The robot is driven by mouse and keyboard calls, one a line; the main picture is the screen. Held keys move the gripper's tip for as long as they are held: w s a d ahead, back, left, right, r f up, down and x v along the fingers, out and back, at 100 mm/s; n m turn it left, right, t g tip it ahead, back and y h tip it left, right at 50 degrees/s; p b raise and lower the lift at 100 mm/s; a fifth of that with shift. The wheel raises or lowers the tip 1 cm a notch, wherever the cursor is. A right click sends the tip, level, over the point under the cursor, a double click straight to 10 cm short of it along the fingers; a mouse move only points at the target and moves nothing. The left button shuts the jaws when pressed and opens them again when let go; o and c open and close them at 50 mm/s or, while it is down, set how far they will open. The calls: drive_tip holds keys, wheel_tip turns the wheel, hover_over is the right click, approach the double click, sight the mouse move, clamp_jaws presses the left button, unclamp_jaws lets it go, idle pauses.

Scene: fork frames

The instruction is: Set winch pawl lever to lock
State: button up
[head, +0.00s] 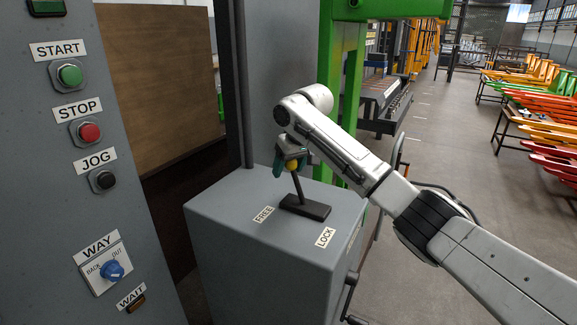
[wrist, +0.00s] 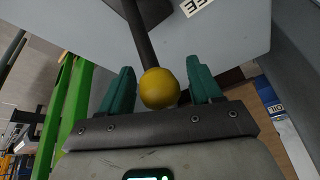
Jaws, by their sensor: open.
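The winch pawl lever (head: 297,187) is a dark rod with a yellow ball knob, rising from a black base plate (head: 305,208) on top of a grey box. The rod leans toward the FREE label (head: 263,214); the LOCK label (head: 325,237) is on the other side of the base. My gripper (head: 289,165) is at the knob, with green fingers pointing down. In the wrist view the yellow knob (wrist: 159,88) lies between the two open green fingers (wrist: 162,88), with a visible gap to the right finger. Whether the left finger touches it is unclear.
A grey panel (head: 95,215) with START, STOP, JOG and WAY controls stands at the left. A green frame (head: 328,90) rises behind the grey box (head: 255,255). Open floor and racks of coloured parts (head: 545,130) lie at the right.

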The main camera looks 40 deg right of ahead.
drive_tip(key=shift+w+f, duration=0.15)
drive_tip(key=shift+f, duration=0.1)
drive_tip(key=shift+c, duration=0.5)
clamp_jaws()
